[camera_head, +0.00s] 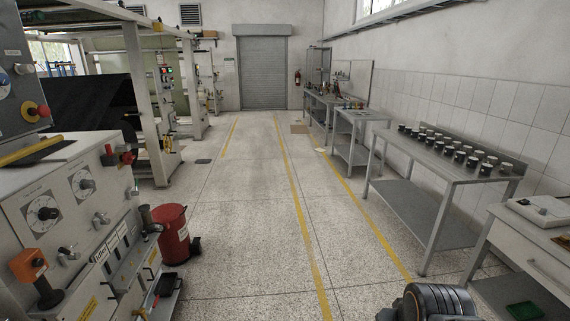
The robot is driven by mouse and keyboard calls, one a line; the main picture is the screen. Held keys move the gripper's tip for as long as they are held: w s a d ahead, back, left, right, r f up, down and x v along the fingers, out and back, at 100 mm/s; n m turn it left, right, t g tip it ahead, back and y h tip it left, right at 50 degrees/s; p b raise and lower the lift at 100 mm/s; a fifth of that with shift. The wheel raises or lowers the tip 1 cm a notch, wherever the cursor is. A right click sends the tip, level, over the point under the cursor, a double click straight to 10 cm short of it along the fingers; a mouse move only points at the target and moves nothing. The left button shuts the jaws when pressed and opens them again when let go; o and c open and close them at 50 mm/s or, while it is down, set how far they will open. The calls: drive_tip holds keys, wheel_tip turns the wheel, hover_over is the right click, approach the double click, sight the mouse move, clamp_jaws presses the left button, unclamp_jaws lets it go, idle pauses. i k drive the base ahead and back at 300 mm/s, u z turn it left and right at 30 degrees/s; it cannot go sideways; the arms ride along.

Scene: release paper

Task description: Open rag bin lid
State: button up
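A red round bin (173,236) with a label on its side stands on the floor at the left, close beside the machine. It looks like the rag bin. Its lid (169,214) appears to be down on top, though the dark top edge is too small to be sure. A dark foot part (195,245) sticks out at its right base. My gripper is not in view. A dark ribbed part at the bottom edge, right of the middle, looks like part of my arm.
A control panel machine (75,215) with knobs and levers fills the left front. A metal bench (450,165) with several small dark jars and a white desk (535,240) stand at the right.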

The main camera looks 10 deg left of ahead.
sight(167, 213)
drive_tip(key=u, duration=0.1)
drive_tip(key=i, duration=2.25)
drive_tip(key=u, duration=0.9)
drive_tip(key=i, duration=1.9)
drive_tip(key=u, duration=1.7)
drive_tip(key=i, duration=1.1)
drive_tip(key=u, duration=0.4)
